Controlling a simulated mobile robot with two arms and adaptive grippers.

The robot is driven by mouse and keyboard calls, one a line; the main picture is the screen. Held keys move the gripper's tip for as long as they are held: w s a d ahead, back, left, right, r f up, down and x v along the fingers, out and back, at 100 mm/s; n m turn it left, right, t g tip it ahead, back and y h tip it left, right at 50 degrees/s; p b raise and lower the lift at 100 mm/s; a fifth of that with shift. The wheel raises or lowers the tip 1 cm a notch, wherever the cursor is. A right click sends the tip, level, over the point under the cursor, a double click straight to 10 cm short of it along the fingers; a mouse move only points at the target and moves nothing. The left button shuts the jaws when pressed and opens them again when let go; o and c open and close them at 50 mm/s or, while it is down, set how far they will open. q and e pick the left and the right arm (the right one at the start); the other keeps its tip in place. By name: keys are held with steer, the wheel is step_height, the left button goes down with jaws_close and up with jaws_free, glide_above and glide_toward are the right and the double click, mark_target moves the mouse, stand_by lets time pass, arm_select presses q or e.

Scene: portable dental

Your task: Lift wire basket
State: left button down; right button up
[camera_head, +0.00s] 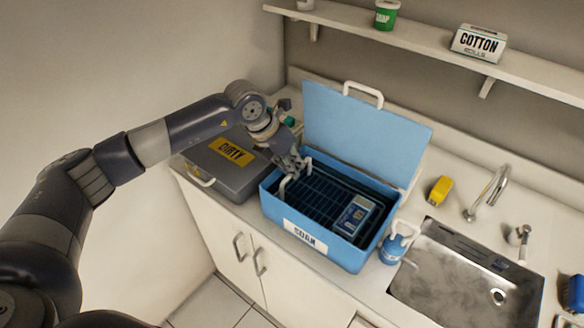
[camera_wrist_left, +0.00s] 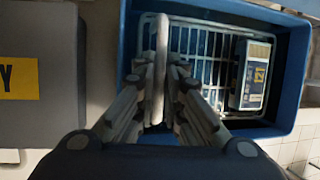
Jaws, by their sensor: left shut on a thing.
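The wire basket (camera_head: 318,194) sits inside the open blue box (camera_head: 285,222), which has a white label on its front. A blue and white boxed item (camera_head: 354,215) lies at the right side of the basket. My left gripper (camera_head: 291,172) is over the box's left side, shut on the basket's pale wire handle. The left wrist view shows its fingers (camera_wrist_left: 167,68) closed around that handle, with the basket grid (camera_wrist_left: 200,55) and the boxed item (camera_wrist_left: 250,78) to the right. The gripper hides part of the handle. My right gripper is not in view.
A grey case (camera_head: 225,175) labelled DIRTY stands left of the blue box. The box's raised lid (camera_head: 365,128) stands behind it. A blue bottle (camera_head: 394,246) and the sink (camera_head: 465,280) are to the right. A shelf (camera_head: 420,45) runs above.

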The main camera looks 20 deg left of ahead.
arm_select(q)
step_height(320, 180, up, 6)
steer(key=shift+w+r+p, duration=0.1)
steer(key=shift+r+p, duration=0.05)
steer(key=shift+p, duration=0.15)
steer(key=shift+w, duration=0.1)
steer(key=c, duration=2)
jaws_free()
steer(key=shift+r, duration=0.1)
steer(key=shift+o, duration=0.2)
steer(key=shift+s, duration=0.2)
steer(key=v, duration=1.2)
steer(key=shift+s, duration=0.15)
